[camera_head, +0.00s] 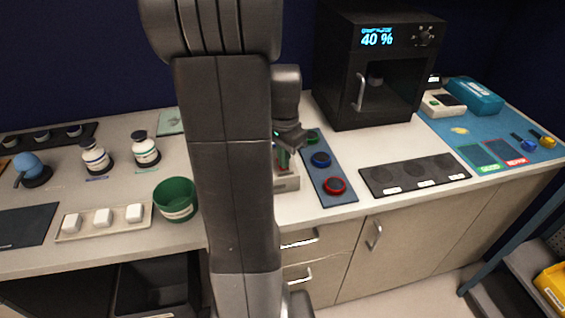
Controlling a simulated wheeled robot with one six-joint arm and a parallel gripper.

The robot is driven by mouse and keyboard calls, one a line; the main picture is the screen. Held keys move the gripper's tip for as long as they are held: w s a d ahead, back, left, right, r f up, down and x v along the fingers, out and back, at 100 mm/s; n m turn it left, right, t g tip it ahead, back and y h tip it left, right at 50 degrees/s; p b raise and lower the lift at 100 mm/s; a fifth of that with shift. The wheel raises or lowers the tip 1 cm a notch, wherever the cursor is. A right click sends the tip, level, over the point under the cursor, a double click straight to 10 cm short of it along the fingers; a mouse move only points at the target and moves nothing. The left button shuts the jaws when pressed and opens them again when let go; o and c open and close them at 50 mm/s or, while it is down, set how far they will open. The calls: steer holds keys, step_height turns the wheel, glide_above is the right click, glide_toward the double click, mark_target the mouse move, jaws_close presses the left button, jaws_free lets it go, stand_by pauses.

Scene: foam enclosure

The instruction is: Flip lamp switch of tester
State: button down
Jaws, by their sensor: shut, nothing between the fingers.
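A small off-white box with a dark face and a green spot, which looks like the tester (443,106), stands at the back of the blue mat on the right. Its lamp switch is too small to make out. My gripper (290,137) shows partly at the right edge of my arm, above the counter near the round buttons. It is shut and empty, well to the left of the off-white box. My arm hides much of the view around it.
A black oven-like box (372,75) reading 40 % stands between my gripper and the blue mat (463,138). A button panel (323,170), a black tray (414,175), a teal case (473,95) and a green pot (176,199) also stand here. Counter between panel and oven is clear.

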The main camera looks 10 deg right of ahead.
step_height(320, 180, up, 7)
steer(key=p, duration=0.6)
stand_by(0.3)
steer(key=shift+f, duration=0.2)
